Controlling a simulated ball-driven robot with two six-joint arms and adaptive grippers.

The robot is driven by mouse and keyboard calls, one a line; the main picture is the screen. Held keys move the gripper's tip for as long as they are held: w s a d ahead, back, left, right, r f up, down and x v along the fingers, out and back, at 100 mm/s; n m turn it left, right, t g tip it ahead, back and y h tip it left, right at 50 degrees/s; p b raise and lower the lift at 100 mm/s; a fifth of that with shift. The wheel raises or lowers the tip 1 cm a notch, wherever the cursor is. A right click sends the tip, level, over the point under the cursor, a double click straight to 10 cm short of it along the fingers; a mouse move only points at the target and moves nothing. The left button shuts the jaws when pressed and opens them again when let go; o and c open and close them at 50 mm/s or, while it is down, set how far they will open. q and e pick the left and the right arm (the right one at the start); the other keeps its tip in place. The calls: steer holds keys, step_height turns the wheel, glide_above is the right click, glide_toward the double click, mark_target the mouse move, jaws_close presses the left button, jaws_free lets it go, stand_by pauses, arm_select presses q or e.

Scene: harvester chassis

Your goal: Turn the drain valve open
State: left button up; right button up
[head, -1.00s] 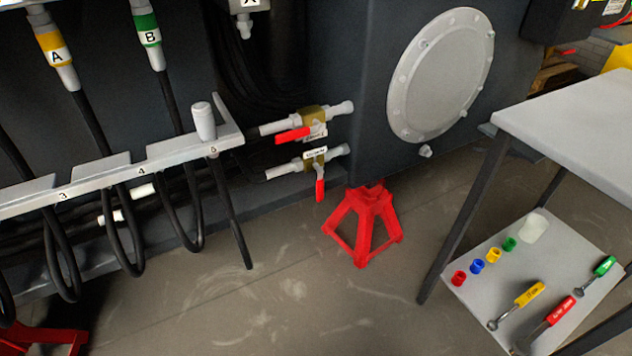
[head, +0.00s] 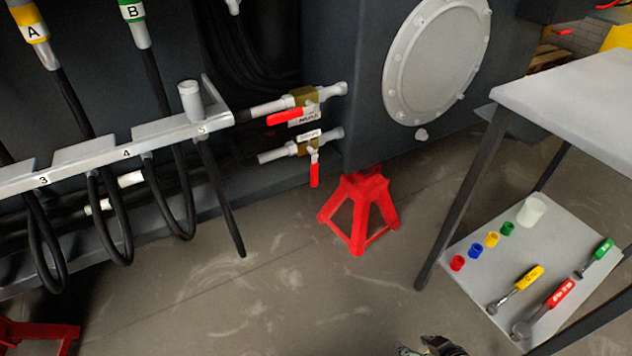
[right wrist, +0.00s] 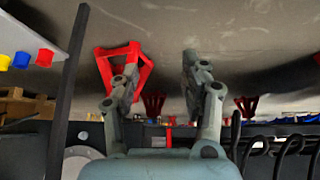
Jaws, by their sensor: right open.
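Two brass-bodied valves on pale pipes stick out of the dark chassis in the head view. The upper valve (head: 304,98) has a red lever lying roughly along its pipe. The lower valve (head: 309,146) has a red lever hanging down, across its pipe. Both carry small white labels, too small to read, so I cannot tell which is the drain valve. My right gripper (head: 432,347) just enters at the bottom edge, well below and right of the valves. In the right wrist view its two fingers (right wrist: 158,78) are apart with nothing between them. My left gripper is not seen.
A red jack stand (head: 359,212) stands on the floor below the valves. A grey table (head: 580,115) at right has a lower shelf (head: 482,285) with coloured caps and tools. A numbered rail (head: 90,160) with hanging hoses is at left. Open floor lies in front.

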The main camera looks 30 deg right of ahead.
steer(key=w+r+t+b, duration=0.2)
steer(key=w+t+b, duration=0.15)
steer(key=w, duration=0.75)
steer(key=w+r+t+b, duration=0.25)
steer(key=w+b, duration=0.25)
steer(key=w, duration=0.5)
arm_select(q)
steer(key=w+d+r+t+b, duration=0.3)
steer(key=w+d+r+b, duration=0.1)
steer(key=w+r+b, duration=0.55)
arm_select(e)
steer(key=n+t+y+b, duration=0.1)
steer(key=t+b, duration=0.1)
steer(key=t, duration=0.3)
glide_toward(316, 174)
steer(key=w+b, duration=0.3)
steer(key=w, duration=0.4)
steer(key=shift+w+f+b, duration=0.15)
steer(key=shift+w+b, duration=0.2)
steer(key=shift+b, duration=0.05)
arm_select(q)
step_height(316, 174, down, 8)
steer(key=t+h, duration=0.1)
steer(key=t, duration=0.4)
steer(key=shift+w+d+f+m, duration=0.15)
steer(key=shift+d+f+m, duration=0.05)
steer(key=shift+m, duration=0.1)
arm_select(e)
steer(key=shift+w+a, duration=0.1)
steer(key=shift+w, duration=0.85)
